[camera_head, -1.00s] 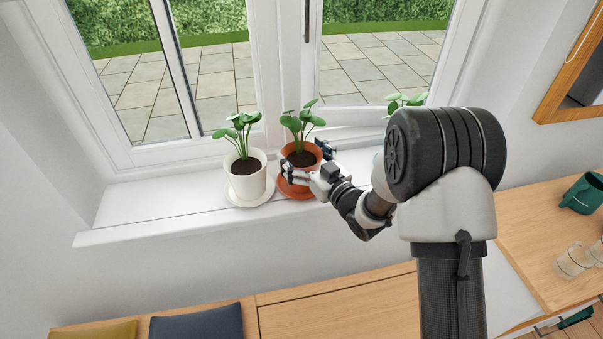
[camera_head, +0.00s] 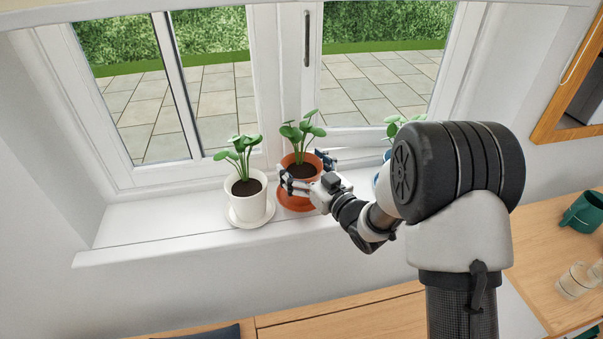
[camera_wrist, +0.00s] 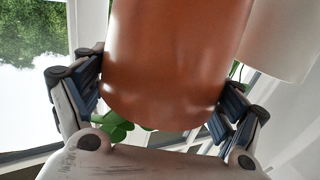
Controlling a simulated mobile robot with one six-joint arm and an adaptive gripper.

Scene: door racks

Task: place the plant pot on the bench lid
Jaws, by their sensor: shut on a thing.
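The terracotta plant pot (camera_head: 300,184) holds a leafy green plant and has a matching saucer (camera_head: 294,205) under it. It is upright at the window sill, right of a white pot. My gripper (camera_head: 304,174) is shut on it, with a finger on each side. In the wrist view, the terracotta pot (camera_wrist: 175,65) fills the space between the fingers, with green leaves near the palm. The pot and saucer seem slightly raised; a gap to the sill is hard to make out. The wooden bench lid (camera_head: 345,316) lies below the sill, partly hidden by my arm and cut off by the frame.
The white potted plant (camera_head: 248,208) stands close on the left. Another plant (camera_head: 392,130) in a blue pot is mostly hidden behind my arm. The window (camera_head: 230,100) is behind. A table with a green mug (camera_head: 583,212) and glasses (camera_head: 577,280) is right.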

